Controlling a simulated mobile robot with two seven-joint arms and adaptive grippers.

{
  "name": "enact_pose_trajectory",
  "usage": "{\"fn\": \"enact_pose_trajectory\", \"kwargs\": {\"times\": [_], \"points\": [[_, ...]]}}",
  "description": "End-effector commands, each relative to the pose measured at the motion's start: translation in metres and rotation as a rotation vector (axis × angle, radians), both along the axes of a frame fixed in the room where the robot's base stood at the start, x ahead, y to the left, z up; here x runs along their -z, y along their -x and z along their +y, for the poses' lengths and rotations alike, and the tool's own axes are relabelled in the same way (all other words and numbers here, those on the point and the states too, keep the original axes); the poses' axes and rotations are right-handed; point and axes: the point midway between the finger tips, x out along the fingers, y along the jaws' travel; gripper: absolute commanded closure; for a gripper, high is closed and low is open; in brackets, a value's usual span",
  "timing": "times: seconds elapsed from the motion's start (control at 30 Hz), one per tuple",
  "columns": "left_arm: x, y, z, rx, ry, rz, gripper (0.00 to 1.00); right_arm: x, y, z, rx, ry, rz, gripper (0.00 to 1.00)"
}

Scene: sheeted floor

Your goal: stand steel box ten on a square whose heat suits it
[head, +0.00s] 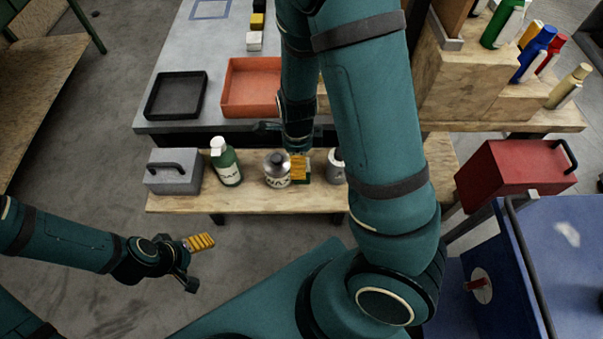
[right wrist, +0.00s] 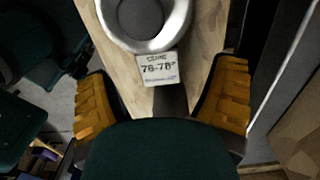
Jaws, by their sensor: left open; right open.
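A grey box with a black handle (head: 173,175) sits at the left end of the low wooden shelf; no number is readable on it. A blue-outlined square (head: 211,9) is on the grey table at the top; no heat marking is readable there. My right gripper (head: 298,168) is open over the shelf, between a silver labelled can (head: 277,172) and another metal container (head: 336,165). In the right wrist view its open jaws (right wrist: 165,70) face a round metal vessel (right wrist: 148,40) with a tag (right wrist: 158,68) reading "CURE 76-78°". My left gripper (head: 193,262) is open and empty above the floor.
A green bottle (head: 228,165) stands on the shelf (head: 250,203). A black tray (head: 175,97) and an orange tray (head: 250,88) lie on the grey table, with small blocks (head: 255,38) behind. A red box (head: 510,175) is at right.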

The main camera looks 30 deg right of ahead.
Motion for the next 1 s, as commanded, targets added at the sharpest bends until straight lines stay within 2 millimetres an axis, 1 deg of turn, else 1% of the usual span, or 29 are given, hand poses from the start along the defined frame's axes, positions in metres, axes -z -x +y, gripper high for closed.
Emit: {"fn": "enact_pose_trajectory", "kwargs": {"times": [0.03,0.17,0.4,0.5,0.6,0.83,0.87,0.9,0.97,1.0], "points": [[0.003,0.000,0.000,0.000,0.000,-0.001,0.23,0.005,0.000,0.000,0.001,0.000,0.000,0.15],[0.006,-0.001,0.000,0.000,0.000,-0.002,0.23,0.011,0.001,-0.001,0.000,0.000,0.000,0.15],[0.026,-0.004,0.001,-0.002,-0.002,-0.011,0.23,0.045,0.008,-0.008,0.002,0.000,0.002,0.15],[0.030,-0.005,0.001,-0.002,-0.003,-0.013,0.23,0.055,0.007,-0.007,-0.001,0.001,0.001,0.15],[0.031,-0.006,0.001,-0.003,-0.003,-0.015,0.23,0.059,0.007,-0.007,-0.001,0.001,0.001,0.15],[0.030,-0.006,0.001,-0.003,-0.003,-0.015,0.23,0.059,0.007,-0.007,-0.001,0.001,0.000,0.15],[0.030,-0.006,0.001,-0.003,-0.003,-0.015,0.23,0.059,0.007,-0.007,-0.001,0.001,0.000,0.23],[0.030,-0.006,0.001,-0.003,-0.003,-0.015,0.23,0.059,0.007,-0.007,-0.001,0.001,0.000,0.37],[0.030,-0.006,0.001,-0.003,-0.003,-0.015,0.23,0.059,0.007,-0.007,-0.001,0.001,0.000,0.58],[0.030,-0.006,0.001,-0.003,-0.003,-0.015,0.23,0.059,0.007,-0.007,-0.001,0.001,0.000,0.72]]}}
